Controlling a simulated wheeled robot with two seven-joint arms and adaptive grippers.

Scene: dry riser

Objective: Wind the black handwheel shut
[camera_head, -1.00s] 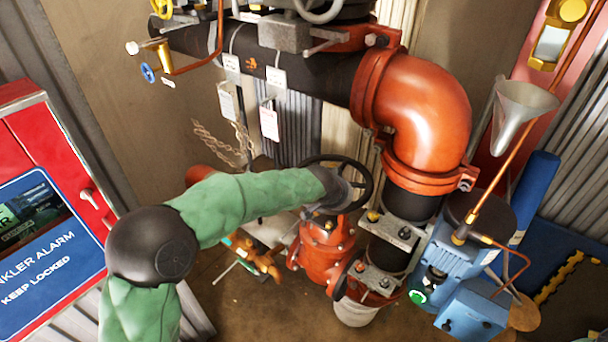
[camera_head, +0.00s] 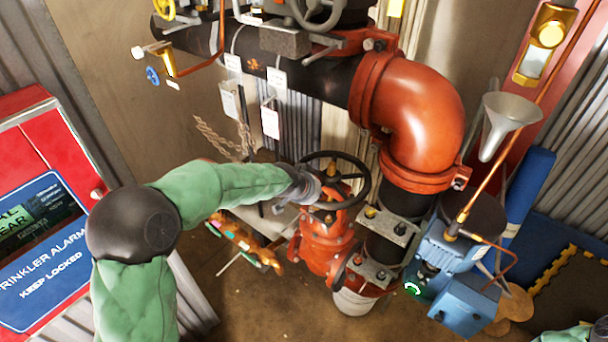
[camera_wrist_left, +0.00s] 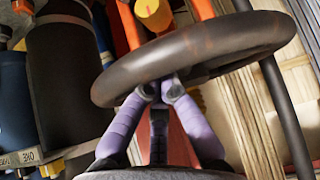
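The black handwheel (camera_head: 362,190) sits on top of the red valve (camera_head: 322,245), low in the middle of the head view. Its dark, worn rim (camera_wrist_left: 215,48) crosses the left wrist view. My left gripper (camera_head: 318,188) reaches the left side of the wheel from the left. My right gripper is out of view.
A large red pipe elbow (camera_head: 415,115) stands close to the right of the wheel, above a black pipe. A blue pump (camera_head: 450,255) is to the right. A red alarm cabinet (camera_head: 40,150) stands at left. Another handwheel (camera_head: 318,12) is above. Open floor shows at lower middle.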

